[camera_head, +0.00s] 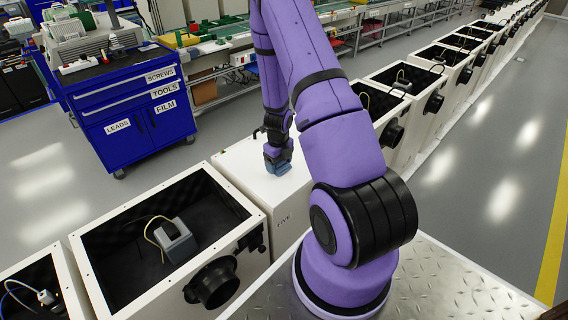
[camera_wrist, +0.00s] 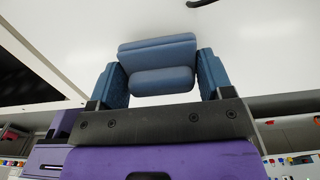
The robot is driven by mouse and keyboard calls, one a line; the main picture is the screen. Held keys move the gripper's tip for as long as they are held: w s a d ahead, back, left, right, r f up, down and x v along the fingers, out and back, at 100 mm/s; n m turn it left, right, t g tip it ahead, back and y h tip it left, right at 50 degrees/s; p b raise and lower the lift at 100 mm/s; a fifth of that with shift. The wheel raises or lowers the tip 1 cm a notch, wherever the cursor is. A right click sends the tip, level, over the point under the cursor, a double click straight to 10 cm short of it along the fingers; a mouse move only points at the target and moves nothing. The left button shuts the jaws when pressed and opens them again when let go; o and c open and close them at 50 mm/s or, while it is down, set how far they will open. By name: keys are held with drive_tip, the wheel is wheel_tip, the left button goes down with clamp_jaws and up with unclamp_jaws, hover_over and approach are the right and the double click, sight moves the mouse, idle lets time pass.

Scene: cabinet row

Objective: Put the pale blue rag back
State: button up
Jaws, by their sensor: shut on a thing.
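The pale blue rag (camera_wrist: 158,62) is folded into a thick pad between the two blue fingers of my gripper (camera_wrist: 163,80) in the wrist view. My gripper is shut on it, one finger at each side. In the head view my gripper (camera_head: 278,160) points down at the white top of the cabinet marked FIVE (camera_head: 283,218). The rag (camera_head: 279,168) shows there as a small blue patch at the fingertips, close to that top. I cannot tell whether it touches the top. My purple arm hides part of the cabinet's right side.
An open white cabinet (camera_head: 85,254) with a dark lining and a grey device (camera_head: 175,241) stands left of FIVE. More open cabinets (camera_head: 405,78) run to the upper right. A blue drawer cart (camera_head: 125,110) stands behind, across free floor.

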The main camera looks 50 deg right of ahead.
drive_tip(key=shift+f, duration=0.4)
drive_tip(key=o, duration=1)
drive_tip(key=shift+c, duration=0.2)
drive_tip(key=shift+r, duration=0.15)
